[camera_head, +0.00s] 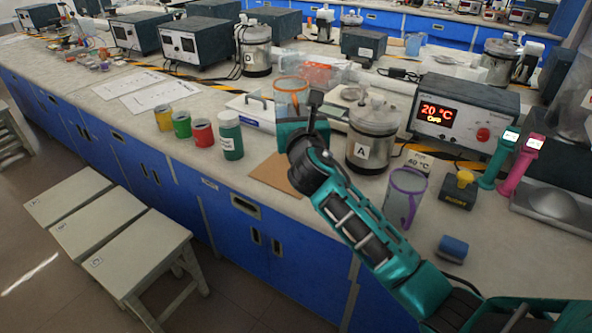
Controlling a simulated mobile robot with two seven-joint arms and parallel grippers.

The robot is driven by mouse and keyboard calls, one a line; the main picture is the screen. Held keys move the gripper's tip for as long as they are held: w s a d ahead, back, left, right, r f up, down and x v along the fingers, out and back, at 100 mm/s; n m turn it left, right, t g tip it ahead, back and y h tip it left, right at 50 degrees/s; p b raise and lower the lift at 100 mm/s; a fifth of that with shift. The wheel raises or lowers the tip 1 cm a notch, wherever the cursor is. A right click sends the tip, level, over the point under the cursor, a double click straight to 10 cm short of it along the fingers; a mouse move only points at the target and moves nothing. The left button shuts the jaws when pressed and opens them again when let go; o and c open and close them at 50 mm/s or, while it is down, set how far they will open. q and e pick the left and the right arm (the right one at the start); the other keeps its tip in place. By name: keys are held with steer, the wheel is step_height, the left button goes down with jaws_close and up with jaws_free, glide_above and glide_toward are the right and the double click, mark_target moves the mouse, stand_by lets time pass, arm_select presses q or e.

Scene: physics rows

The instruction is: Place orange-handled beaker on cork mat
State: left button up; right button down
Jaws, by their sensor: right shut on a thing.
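The orange-handled beaker (291,87) is a clear cup with an orange rim, near the middle of the bench in the head view. My right gripper (296,122) is shut on it, and the teal gripper and wrist hide its lower part. The cork mat (272,174) is a flat brown square near the bench's front edge, below and a little left of the beaker in the picture. My wrist covers the mat's right side. My left gripper is not in view.
A green bottle (230,136) and several coloured cans (182,124) stand left of the mat. Canister A (372,136) is close to the right of my wrist. A purple-handled beaker (405,197) stands beside my forearm. A balance (255,110) lies behind the bottle.

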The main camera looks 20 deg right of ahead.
step_height(320, 180, down, 13)
steer(key=b, duration=0.5)
steer(key=shift+f, duration=0.3)
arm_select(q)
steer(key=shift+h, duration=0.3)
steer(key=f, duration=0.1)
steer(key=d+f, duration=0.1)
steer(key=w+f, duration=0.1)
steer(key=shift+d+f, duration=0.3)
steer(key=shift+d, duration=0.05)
arm_select(e)
steer(key=c, duration=1.6)
jaws_free()
steer(key=shift+f+b, duration=0.15)
steer(key=shift+b, duration=0.15)
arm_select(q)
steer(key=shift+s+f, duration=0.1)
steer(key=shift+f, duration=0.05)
arm_select(e)
steer(key=o, duration=0.4)
steer(key=shift+o, duration=0.2)
